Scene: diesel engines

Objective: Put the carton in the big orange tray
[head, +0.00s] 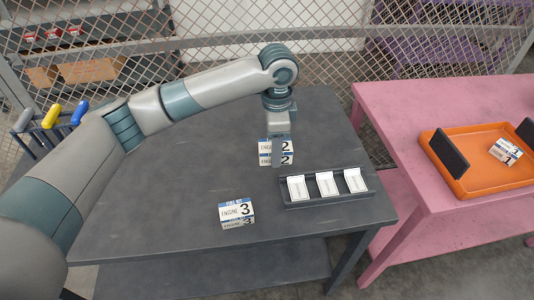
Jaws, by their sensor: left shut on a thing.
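My left gripper (278,140) points down over the dark grey table (180,200) and is shut on a small white and blue carton marked "ENGINE 2" (268,158). I cannot tell whether that carton touches the table. A second carton, marked "ENGINE 3" (237,211), sits near the table's front edge. The big orange tray (458,143) lies on the pink table at the right. It has dark upright end plates, and a carton marked 1 (505,151) lies inside it. My right gripper is not in view.
A dark rack (330,200) with several white cards stands on the grey table, right of the held carton. The pink table (400,103) stands beside it across a gap. A wire mesh fence (330,50) runs behind. Tools with coloured handles (52,115) stand at the left.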

